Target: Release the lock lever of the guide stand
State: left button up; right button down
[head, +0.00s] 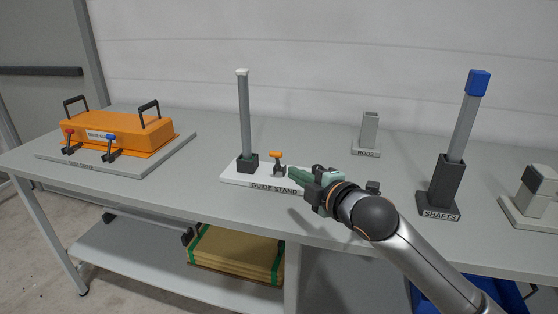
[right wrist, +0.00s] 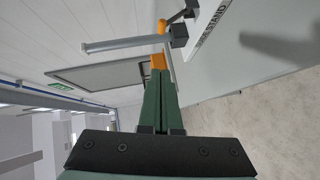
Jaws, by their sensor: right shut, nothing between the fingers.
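The guide stand (head: 235,176) is a white labelled base on the table, with an upright grey rod (head: 244,115) in a dark socket. Its lock lever (head: 275,155) has an orange handle on a dark mount, right of the rod. My right gripper (head: 291,173) comes in from the right, with its green fingers shut and empty, close to the lever's right side. My left gripper is not in view.
An orange case with clamps (head: 115,132) lies on a board at the left. A rods holder (head: 369,135) stands behind my gripper; a shafts holder (head: 442,188) with a blue-capped shaft stands to the right. A grey block fixture (head: 535,200) is at the right edge.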

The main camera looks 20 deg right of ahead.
send_near(271, 154)
jog(key=w+a, duration=0.2)
jog(key=a, duration=0.1)
jog(key=w+d, duration=0.1)
jog(key=w+d+f+b, duration=0.1)
jog(key=w, duration=0.1)
jog(key=shift+w+f, duration=0.2)
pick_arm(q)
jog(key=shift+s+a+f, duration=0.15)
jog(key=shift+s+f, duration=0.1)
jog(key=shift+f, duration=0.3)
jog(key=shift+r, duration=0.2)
pick_arm(e)
jog(key=shift+r, duration=0.1)
